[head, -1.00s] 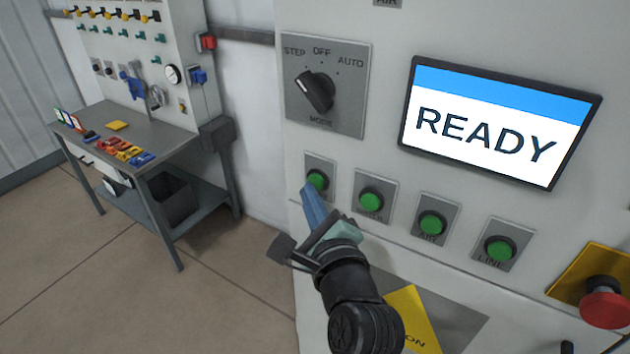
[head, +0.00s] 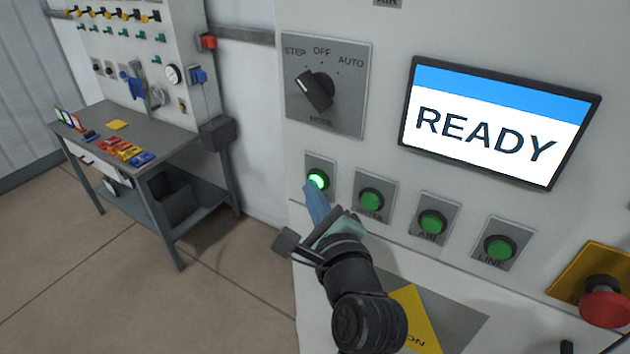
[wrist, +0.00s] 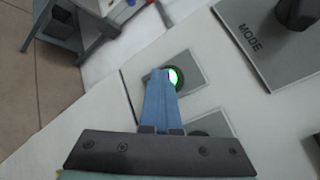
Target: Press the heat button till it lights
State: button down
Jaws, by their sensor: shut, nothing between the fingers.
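The leftmost green button (head: 318,180) on the panel is brightly lit. Its label is hidden behind my gripper, so I cannot read it. My gripper (head: 311,190) is shut and empty, with its blue fingertips just below the lit button. In the wrist view the lit button (wrist: 174,79) shows just past the fingertips (wrist: 160,74), which partly overlap it. I cannot tell whether the fingertips touch it.
Unlit green buttons stand to the right: one partly labelled (head: 370,200), AIR (head: 432,222) and LINE (head: 499,249). A mode knob (head: 316,90) and a READY screen (head: 485,135) are above. A red emergency button (head: 605,300) is at lower right. A workbench (head: 165,140) stands left.

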jog(key=shift+s, duration=0.1)
jog(key=shift+s+a+p, duration=0.45)
jog(key=shift+s+p, duration=0.1)
jog(key=shift+s, duration=0.05)
jog(key=shift+s+a+p, duration=0.75)
jog(key=shift+s, duration=0.25)
jog(key=shift+s+a+p, duration=0.75)
jog(key=shift+s, duration=0.25)
